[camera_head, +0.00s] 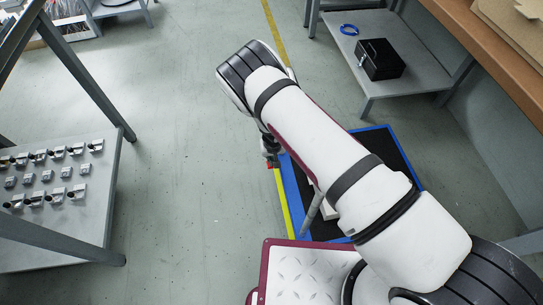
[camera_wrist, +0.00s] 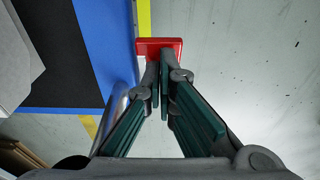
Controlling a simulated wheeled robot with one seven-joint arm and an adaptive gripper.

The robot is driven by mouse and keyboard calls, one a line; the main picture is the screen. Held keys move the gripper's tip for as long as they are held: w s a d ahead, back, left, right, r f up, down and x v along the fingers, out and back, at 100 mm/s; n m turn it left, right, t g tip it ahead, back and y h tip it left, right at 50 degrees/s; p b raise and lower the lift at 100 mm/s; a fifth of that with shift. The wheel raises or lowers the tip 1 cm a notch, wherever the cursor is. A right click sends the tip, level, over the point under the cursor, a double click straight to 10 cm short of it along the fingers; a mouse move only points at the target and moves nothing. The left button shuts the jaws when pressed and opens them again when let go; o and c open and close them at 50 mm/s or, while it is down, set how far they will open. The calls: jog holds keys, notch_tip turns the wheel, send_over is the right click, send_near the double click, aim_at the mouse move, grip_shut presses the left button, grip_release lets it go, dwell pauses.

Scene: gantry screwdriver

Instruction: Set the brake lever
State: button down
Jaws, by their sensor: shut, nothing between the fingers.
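A red flat piece (camera_wrist: 158,43), apparently the brake lever, lies right at my fingertips in the wrist view. A small part of the red piece (camera_head: 274,164) also shows in the head view at the left edge of a blue-rimmed platform (camera_head: 288,185). My gripper (camera_wrist: 160,68) is shut with nothing between its fingers. Its tips overlap the red piece in the picture; I cannot tell whether they touch it. In the head view my gripper (camera_head: 269,146) is mostly hidden under my arm. The rest of the lever is hidden.
The platform has a black top and a yellow edge strip (camera_head: 283,205). A metal bar (camera_head: 312,212) rises beside it. A grey table (camera_head: 100,210) with metal parts stands left. A workbench with a black box (camera_head: 380,60) on its shelf stands right. The floor between is clear.

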jog(key=shift+s+d+f+b, duration=0.15)
jog(key=shift+s+f, duration=0.15)
jog(key=shift+f, duration=0.25)
jog(key=shift+s+f+b, duration=0.15)
jog(key=shift+s+f, duration=0.1)
jog(key=shift+f, duration=0.25)
jog(key=shift+s+d+f+b, duration=0.1)
jog(key=shift+s+f+b, duration=0.1)
jog(key=shift+f+b, duration=0.35)
jog(key=shift+s+f+b, duration=0.15)
jog(key=shift+f+b, duration=0.05)
jog(key=shift+f, duration=0.65)
